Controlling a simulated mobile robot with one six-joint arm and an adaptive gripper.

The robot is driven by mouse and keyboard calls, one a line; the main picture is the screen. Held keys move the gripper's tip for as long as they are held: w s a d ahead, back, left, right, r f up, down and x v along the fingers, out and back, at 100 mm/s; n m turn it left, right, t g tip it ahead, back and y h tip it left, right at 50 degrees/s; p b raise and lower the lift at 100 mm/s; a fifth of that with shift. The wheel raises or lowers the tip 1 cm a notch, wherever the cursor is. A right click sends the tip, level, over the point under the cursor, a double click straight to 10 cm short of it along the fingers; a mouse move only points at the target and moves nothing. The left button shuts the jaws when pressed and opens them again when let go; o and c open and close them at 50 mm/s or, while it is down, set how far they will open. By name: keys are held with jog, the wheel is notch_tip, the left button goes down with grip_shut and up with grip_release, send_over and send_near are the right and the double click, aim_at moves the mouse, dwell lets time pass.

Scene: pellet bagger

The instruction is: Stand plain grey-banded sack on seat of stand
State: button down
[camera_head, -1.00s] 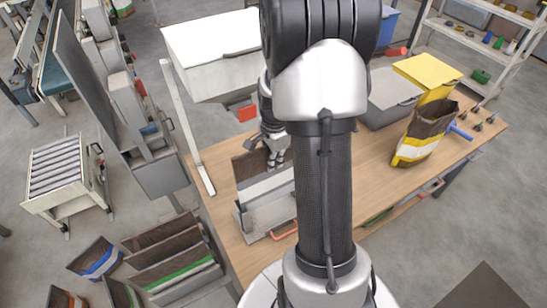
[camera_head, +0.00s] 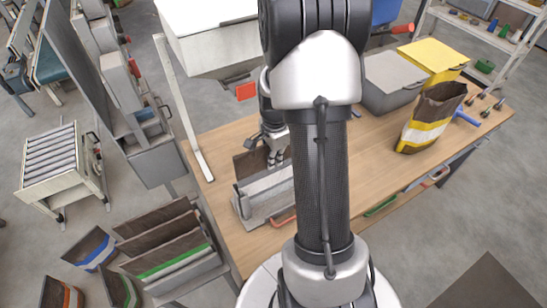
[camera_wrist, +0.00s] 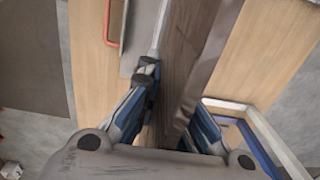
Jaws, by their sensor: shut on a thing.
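My gripper (camera_head: 276,156) is shut on a dark brown open-topped sack (camera_head: 245,164) over the wooden table. In the wrist view my gripper's fingers (camera_wrist: 172,112) pinch the sack's brown wall (camera_wrist: 182,60) from both sides. The grey stand (camera_head: 246,208) is on the table, and its pale plate (camera_wrist: 143,35) lies beside the sack in the wrist view. The sack is at the far side of the stand's plate in the head view. The sack's lower part and band are hidden, so I cannot tell whether its bottom touches the seat.
A brown sack with yellow and white bands (camera_head: 428,119) stands at the table's right. A grey bin (camera_head: 391,84) and a yellow box (camera_head: 433,58) are behind it. A white-topped machine (camera_head: 215,45) overhangs the back left. Several sacks (camera_head: 165,240) are at lower left.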

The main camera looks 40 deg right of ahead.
jog(key=shift+f, duration=0.25)
jog(key=shift+f+b, duration=0.3)
jog(key=shift+b, duration=0.1)
jog(key=c, duration=1.7)
grip_release()
jog(key=r, duration=1.2)
jog(key=shift+s, duration=0.2)
jog(key=shift+r, duration=0.1)
